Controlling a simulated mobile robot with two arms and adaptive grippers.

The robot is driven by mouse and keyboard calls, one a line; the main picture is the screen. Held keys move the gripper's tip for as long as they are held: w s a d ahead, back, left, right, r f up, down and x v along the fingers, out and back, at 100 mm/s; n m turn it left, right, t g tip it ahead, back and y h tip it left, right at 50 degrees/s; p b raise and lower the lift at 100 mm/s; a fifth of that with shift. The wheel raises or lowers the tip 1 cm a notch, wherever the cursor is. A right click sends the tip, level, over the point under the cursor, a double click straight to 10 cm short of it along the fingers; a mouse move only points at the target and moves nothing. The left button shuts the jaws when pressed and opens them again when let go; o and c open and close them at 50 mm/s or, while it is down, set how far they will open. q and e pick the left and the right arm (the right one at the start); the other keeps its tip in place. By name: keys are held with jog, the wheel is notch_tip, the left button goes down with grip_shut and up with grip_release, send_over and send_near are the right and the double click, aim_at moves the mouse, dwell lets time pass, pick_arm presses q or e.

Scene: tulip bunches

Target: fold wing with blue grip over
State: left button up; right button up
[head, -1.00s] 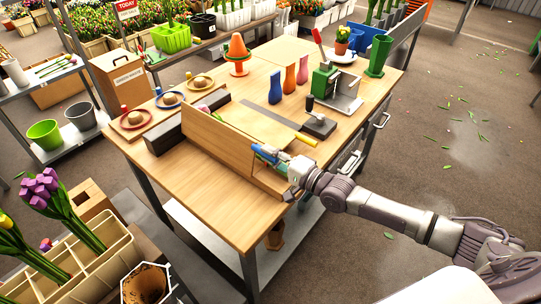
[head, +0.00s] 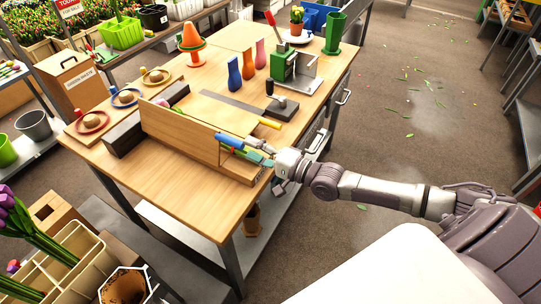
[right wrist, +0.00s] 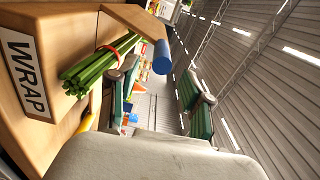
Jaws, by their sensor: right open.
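A tan wooden wing (head: 180,130) stands steeply raised along the near side of the wrap station on the bench. Its blue grip (head: 230,140) sticks out at the right end. In the right wrist view the blue grip (right wrist: 162,57) shows as a cylinder just beyond my fingers. My right gripper (head: 262,154) is open and empty, a little right of the grip and apart from it. Its green-padded fingers spread wide in the wrist view (right wrist: 160,100). Green stems with a red band (right wrist: 105,62) lie beside the "WRAP" label. My left gripper is out of view.
A yellow-handled tool (head: 270,123) and a dark block with a lever (head: 283,108) lie behind the station. A green-and-metal device (head: 293,70) and several small vases stand farther back. A dark block (head: 125,139) lies left of the wing.

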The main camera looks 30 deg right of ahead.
jog(key=v, duration=0.6)
jog(key=shift+s, duration=0.15)
jog(key=shift+d, duration=0.1)
